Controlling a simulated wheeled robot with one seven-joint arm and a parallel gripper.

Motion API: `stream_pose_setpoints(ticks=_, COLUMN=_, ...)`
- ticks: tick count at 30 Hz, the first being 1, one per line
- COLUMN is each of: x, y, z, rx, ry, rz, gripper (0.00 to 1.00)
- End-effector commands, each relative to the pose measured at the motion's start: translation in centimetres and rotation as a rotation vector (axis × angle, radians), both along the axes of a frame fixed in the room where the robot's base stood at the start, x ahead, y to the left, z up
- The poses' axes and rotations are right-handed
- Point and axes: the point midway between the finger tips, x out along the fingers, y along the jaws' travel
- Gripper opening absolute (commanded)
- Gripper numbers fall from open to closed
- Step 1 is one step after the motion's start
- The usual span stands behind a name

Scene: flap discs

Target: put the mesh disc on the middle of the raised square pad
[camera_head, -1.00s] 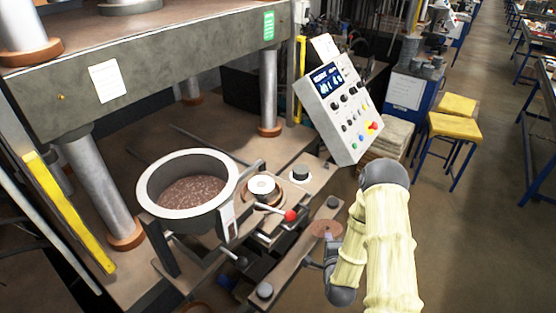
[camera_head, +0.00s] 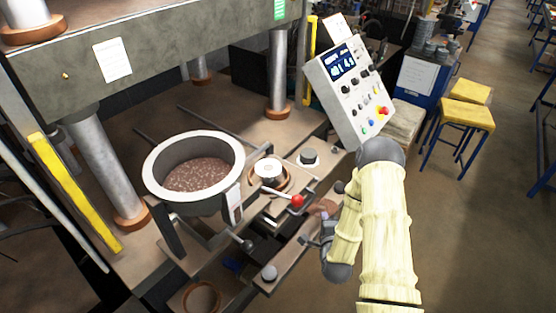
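A thin reddish-brown disc (camera_head: 322,208), which I take for the mesh disc, shows just left of my arm. It lies over or against the front rail of the machine, and its right part is hidden by my arm. My gripper (camera_head: 316,241) is below the disc in the picture, close to the rail. Its fingers are small, dark and partly hidden by my wrist. I cannot tell whether they are open or shut, or whether they touch the disc. I cannot pick out the raised square pad with certainty.
A wide pot of brown granules (camera_head: 196,176) stands left of a round fitting with a white centre (camera_head: 267,171). A red-knobbed lever (camera_head: 297,200) juts toward my arm. A tilted control panel (camera_head: 349,92) stands behind my arm. A brown ring (camera_head: 202,297) lies at the bottom left.

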Motion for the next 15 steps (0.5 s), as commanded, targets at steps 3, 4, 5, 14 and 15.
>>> stream_pose_setpoints(ticks=3, x=0.0, y=-0.3, z=0.0, rx=-0.001, ry=0.000, rz=-0.006, gripper=0.00)
stream_pose_setpoints(ticks=4, x=0.0, y=-0.4, z=0.0, rx=-0.001, ry=0.000, rz=-0.007, gripper=0.00)
stream_pose_setpoints(ticks=5, x=0.0, y=-0.4, z=0.0, rx=-0.001, ry=0.000, rz=-0.007, gripper=0.00)
stream_pose_setpoints(ticks=14, x=0.6, y=-1.0, z=0.3, rx=-0.001, ry=-0.010, rz=-0.009, gripper=0.00)
stream_pose_setpoints(ticks=15, x=1.1, y=-1.4, z=0.4, rx=0.000, ry=-0.016, rz=-0.011, gripper=0.00)
